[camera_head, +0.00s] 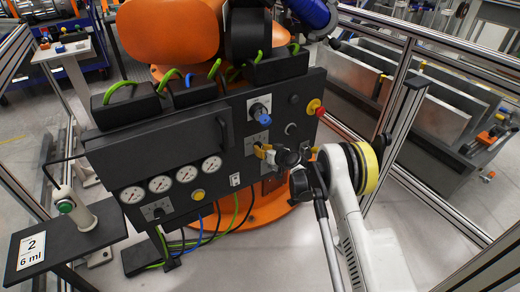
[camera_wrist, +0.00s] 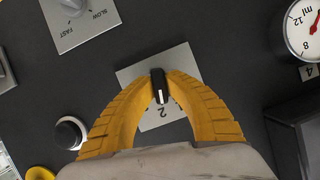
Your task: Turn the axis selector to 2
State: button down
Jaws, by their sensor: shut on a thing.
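The axis selector is a small black knob (camera_wrist: 160,92) with a white pointer line, on a light grey plate (camera_wrist: 185,58). In the wrist view the pointer aims down the picture, toward a printed 2 just below it, partly between my fingers. Other marks on the plate are hidden or cannot be read. My gripper (camera_wrist: 161,78) has its two yellow fingers closed on the knob from either side. In the head view my gripper (camera_head: 262,152) reaches the panel from the right, just below the blue knob (camera_head: 264,116); the selector's plate (camera_head: 256,138) shows behind it.
The black panel (camera_head: 110,155) carries dial gauges (camera_head: 185,173), a dark handle (camera_head: 222,132) and a red-and-yellow emergency stop (camera_head: 315,107). In the wrist view a FAST/SLOW knob (camera_wrist: 72,6) lies upper left and a white-ringed button (camera_wrist: 70,132) lower left.

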jog(key=shift+m, duration=0.4)
jog(key=shift+y, duration=0.3)
jog(key=c, duration=1.4)
grip_release()
jog(key=v, duration=1.2)
jog(key=shift+w+r, duration=0.1)
jog(key=shift+r, duration=0.05)
